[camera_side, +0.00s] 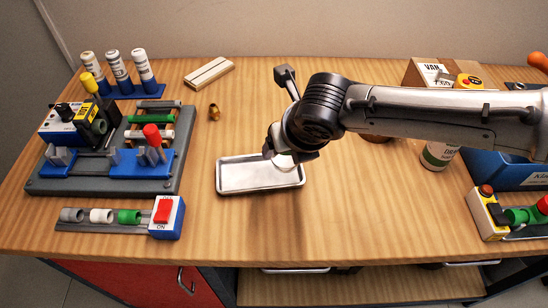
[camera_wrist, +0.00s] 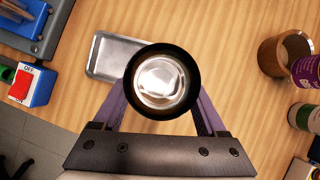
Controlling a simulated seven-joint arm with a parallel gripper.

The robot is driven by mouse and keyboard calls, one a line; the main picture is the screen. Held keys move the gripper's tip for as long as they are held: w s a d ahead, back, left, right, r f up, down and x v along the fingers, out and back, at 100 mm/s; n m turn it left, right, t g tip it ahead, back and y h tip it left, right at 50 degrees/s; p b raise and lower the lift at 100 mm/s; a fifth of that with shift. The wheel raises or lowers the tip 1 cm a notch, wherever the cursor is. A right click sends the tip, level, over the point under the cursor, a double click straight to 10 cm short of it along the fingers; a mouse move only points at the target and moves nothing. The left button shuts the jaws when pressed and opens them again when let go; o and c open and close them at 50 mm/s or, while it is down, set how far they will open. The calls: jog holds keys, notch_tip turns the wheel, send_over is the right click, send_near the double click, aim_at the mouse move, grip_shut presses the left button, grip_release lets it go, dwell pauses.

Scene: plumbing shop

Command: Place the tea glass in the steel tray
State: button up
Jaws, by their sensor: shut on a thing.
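The steel tray (camera_side: 235,184) is a shallow silver rectangle lying on the bench, and its left part shows in the wrist view (camera_wrist: 100,58). The tea glass (camera_wrist: 162,82) is seen from above in the wrist view, round and clear inside with a dark ring around it. It overlaps the tray's right part there. In the side view a small clear part of the glass (camera_side: 280,160) shows under my wrist, above the tray's far right area. My gripper (camera_wrist: 162,100) is shut on the glass, a finger on each side. Whether the glass touches the tray is hidden.
A grey fixture board (camera_side: 60,186) with blue holders and a switch box (camera_side: 167,216) stand to the left. A wooden block (camera_side: 209,72) and brass fitting (camera_side: 214,112) lie behind. The front bench is clear.

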jog(key=f, duration=0.1)
jog(key=w+a+f, duration=0.2)
jog(key=shift+f, duration=0.1)
jog(key=shift+a+f, duration=0.1)
jog(key=shift+f, duration=1.4)
jog(key=shift+f, duration=0.1)
jog(key=o, duration=1.3)
jog(key=shift+f, duration=0.1)
jog(key=shift+s+r, duration=0.2)
jog(key=shift+r, duration=0.3)
jog(key=v, duration=1.1)
jog(key=shift+s+r, duration=0.1)
